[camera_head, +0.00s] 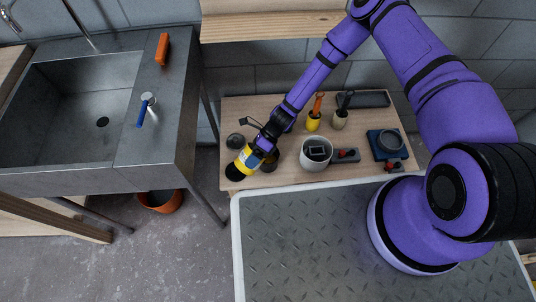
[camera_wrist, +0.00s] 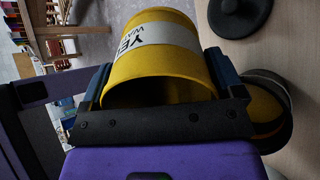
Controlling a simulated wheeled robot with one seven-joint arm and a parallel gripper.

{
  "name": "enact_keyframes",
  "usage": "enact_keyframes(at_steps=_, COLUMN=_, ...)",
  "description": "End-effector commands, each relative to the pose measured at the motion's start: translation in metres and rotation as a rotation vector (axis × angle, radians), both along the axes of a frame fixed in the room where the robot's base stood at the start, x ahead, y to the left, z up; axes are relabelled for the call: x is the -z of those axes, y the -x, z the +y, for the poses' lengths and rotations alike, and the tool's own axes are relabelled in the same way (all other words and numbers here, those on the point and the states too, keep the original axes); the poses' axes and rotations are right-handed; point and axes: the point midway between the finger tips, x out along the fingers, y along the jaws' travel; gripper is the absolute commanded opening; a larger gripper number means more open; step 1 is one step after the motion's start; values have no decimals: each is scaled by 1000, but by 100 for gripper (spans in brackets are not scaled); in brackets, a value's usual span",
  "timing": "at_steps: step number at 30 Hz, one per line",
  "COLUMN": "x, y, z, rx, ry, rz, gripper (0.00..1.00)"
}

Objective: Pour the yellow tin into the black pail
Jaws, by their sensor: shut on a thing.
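The yellow tin (camera_head: 245,158) with a white label is in my gripper (camera_head: 259,153), above the left part of the wooden table. A dark round vessel, which looks like the black pail (camera_head: 274,159), stands close by the gripper and is partly hidden. In the wrist view its dark rim (camera_wrist: 272,79) shows yellow within, next to the tin's mouth. I cannot tell whether anything is flowing.
A dark lid-like disc (camera_head: 236,140) lies behind the tin. A white pot (camera_head: 316,158), a yellow cup (camera_head: 313,124) and a beige cup (camera_head: 340,122) with brushes, and a blue tray (camera_head: 376,151) stand to the right. A steel sink (camera_head: 160,130) is left, across a gap.

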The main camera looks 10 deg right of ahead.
Motion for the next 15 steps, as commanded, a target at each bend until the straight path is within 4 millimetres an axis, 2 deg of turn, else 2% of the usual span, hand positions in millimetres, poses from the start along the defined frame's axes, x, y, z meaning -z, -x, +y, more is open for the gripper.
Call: enact_keyframes(at_steps=15, x=-2, y=-1, z=0, rx=1, ry=-34, rz=23, gripper=48)
